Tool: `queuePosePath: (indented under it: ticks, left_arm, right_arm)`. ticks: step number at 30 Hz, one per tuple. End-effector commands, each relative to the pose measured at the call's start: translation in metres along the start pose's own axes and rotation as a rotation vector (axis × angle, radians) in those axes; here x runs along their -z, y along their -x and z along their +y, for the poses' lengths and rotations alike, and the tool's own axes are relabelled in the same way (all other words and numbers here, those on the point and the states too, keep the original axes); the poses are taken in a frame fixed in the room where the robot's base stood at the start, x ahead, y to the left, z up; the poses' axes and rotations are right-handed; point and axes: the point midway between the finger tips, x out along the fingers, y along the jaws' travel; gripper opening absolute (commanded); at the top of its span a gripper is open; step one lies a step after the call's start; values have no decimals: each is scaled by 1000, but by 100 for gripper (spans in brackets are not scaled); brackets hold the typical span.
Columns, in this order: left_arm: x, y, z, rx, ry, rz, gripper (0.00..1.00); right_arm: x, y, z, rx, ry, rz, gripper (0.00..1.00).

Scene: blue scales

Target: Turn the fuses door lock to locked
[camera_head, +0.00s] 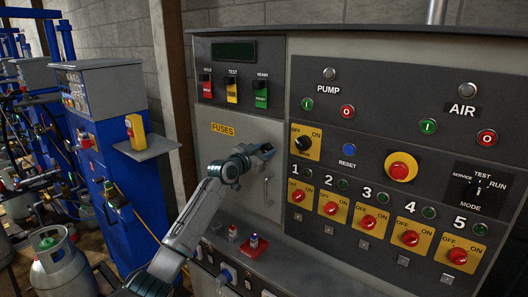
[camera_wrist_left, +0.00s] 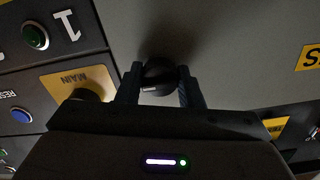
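The fuses door (camera_head: 222,155) is a grey panel with a yellow FUSES label (camera_head: 222,129); it looks closed. Its lock is a small round black knob, seen in the left wrist view (camera_wrist_left: 159,74) between the fingers. My left gripper (camera_head: 264,151) is at the door's upper right edge. In the left wrist view its two fingers (camera_wrist_left: 160,88) lie on both sides of the knob and appear to touch it. The gripper hides most of the lock in the head view, and I cannot read the lock's position. My right gripper is not in view.
Right of the door is the panel with the black main switch (camera_head: 304,143), the blue reset button (camera_head: 349,150) and several red rotary switches. A vertical handle (camera_head: 267,191) is below the gripper. A small ledge (camera_head: 262,262) with red-topped items lies beneath.

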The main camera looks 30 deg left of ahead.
Motion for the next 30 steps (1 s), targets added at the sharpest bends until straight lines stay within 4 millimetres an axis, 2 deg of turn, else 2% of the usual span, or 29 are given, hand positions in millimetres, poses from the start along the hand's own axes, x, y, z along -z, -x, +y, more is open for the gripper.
queuePosePath:
  ticks: [1, 2, 3, 14, 20, 30]
  left_arm:
    - [0, 0, 0, 0, 0, 0, 18]
    - [0, 0, 0, 0, 0, 0, 12]
    - [0, 0, 0, 0, 0, 0, 11]
    - [0, 0, 0, 0, 63, -1, 11]
    - [0, 0, 0, 0, 192, -1, 11]
    - [1, 0, 1, 0, 508, -1, 11]
  right_arm:
    - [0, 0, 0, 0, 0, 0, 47]
    - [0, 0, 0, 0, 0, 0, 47]
    - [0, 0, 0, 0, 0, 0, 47]
    - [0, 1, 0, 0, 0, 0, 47]
    - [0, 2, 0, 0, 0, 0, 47]
    - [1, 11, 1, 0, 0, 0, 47]
